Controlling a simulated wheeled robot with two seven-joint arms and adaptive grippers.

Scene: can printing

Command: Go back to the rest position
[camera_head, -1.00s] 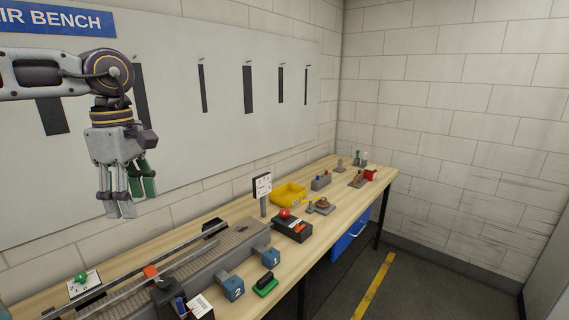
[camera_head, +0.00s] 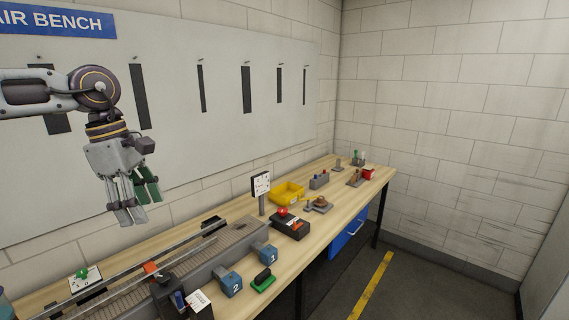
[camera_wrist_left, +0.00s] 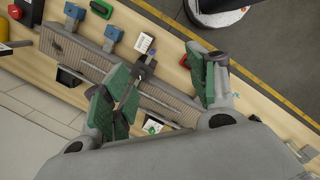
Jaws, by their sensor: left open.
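My left gripper (camera_head: 134,205) hangs pointing down at the left of the head view, in front of the grey wall panel and above the bench. It is empty. In the left wrist view the green-padded fingers of my left gripper (camera_wrist_left: 160,95) are spread apart, with the conveyor and bench seen below and between them. My right gripper does not show in either view.
A wooden bench (camera_head: 345,203) runs along the wall. It carries a conveyor (camera_head: 240,232), blue numbered blocks (camera_head: 230,284), a green-based block (camera_head: 263,281), a red-button box (camera_head: 291,224) and a yellow bin (camera_head: 287,192). The floor (camera_head: 420,285) at right is clear.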

